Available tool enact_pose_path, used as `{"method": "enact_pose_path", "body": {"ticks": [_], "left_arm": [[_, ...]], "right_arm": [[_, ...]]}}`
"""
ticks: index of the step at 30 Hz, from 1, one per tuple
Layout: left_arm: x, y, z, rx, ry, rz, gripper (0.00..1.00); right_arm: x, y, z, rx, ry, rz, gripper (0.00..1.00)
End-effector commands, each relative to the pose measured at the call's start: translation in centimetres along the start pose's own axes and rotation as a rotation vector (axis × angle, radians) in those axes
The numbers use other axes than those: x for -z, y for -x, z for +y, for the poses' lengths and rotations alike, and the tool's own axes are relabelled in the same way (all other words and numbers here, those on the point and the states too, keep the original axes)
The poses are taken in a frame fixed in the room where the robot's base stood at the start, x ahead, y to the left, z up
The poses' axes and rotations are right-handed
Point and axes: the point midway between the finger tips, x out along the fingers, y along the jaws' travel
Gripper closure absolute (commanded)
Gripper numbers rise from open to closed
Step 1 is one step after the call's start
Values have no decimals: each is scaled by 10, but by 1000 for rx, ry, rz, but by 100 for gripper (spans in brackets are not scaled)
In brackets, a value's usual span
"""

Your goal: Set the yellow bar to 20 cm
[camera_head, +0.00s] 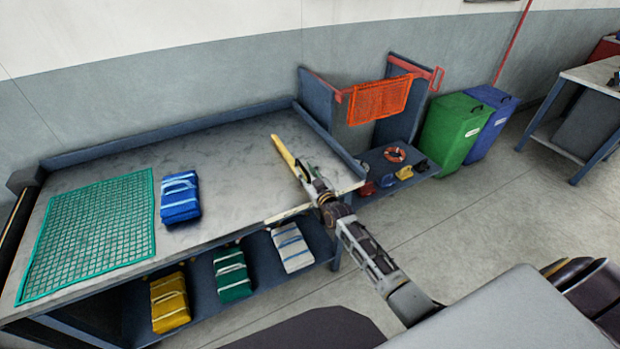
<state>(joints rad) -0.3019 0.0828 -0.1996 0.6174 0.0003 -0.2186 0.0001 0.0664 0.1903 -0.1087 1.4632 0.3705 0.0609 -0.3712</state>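The yellow bar (283,151) is a long narrow strip at the right part of the grey-topped table (230,140). Its near end meets my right gripper (307,176), which reaches over the table's front right corner. The fingers are small and overlap the bar's near end, so I cannot tell whether they grip it. A pale strip (286,213) lies along the table's front edge beside my wrist; no marks on it are readable. My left gripper is not in view.
A green net (90,235) and a blue folded bundle (180,198) lie on the table. Yellow, green and white bundles rest on the lower shelf. An orange net (379,101) hangs on a rack. Green (452,131) and blue (488,123) bins stand right.

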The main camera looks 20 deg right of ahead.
Motion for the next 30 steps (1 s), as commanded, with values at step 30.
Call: {"method": "enact_pose_path", "body": {"ticks": [30], "left_arm": [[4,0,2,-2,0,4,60]], "right_arm": [[-1,70,0,0,-1,-1,66]]}}
